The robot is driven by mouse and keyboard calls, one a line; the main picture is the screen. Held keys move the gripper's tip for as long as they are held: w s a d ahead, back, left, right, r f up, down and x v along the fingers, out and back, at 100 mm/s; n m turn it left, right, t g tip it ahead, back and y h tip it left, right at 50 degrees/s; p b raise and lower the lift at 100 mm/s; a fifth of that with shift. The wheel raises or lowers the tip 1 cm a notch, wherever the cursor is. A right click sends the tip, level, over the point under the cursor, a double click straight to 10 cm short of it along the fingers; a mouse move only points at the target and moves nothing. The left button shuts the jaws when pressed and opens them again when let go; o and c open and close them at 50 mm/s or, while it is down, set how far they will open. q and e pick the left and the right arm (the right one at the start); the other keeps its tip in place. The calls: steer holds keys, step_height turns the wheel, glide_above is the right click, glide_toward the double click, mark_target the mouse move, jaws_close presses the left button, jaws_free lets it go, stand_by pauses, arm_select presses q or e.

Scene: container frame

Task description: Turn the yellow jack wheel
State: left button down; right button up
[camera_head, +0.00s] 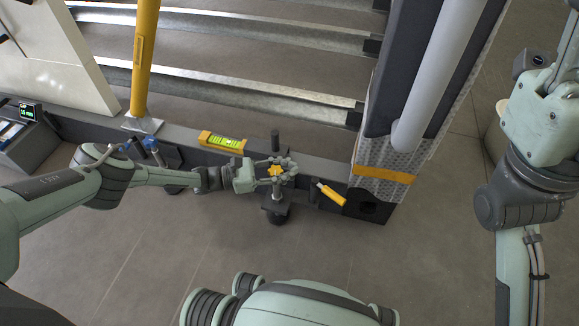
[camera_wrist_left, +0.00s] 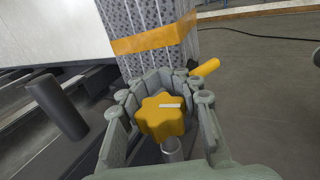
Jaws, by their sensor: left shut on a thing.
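The yellow jack wheel (camera_head: 276,171) is a small star-shaped knob on top of a jack post beside the dark frame beam. It shows large in the left wrist view (camera_wrist_left: 160,117), with a pale mark on its top and a metal shaft below it. My left gripper (camera_head: 284,168) reaches it from the left, and its fingers are shut around the wheel on both sides. In the left wrist view the gripper (camera_wrist_left: 163,100) has its fingers around the wheel. The jack's foot (camera_head: 276,217) stands on the floor. My right arm is at the right edge, but its gripper is not in view.
A yellow level (camera_head: 222,142) lies on the beam left of the wheel. A yellow-handled thing (camera_head: 331,194) sits right of it, near the corner post (camera_head: 382,172) with its orange band. A yellow pole (camera_head: 142,65) rises at the left. A dark upright cylinder (camera_head: 275,140) stands just behind the wheel.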

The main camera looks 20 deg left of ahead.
arm_select(q)
steer(key=shift+w+d+r, duration=0.1)
steer(key=shift+r, duration=0.05)
stand_by(0.3)
steer(key=c, duration=1.1)
jaws_free()
steer(key=shift+o, duration=0.2)
steer(key=v, duration=1.2)
steer(key=shift+c, duration=0.2)
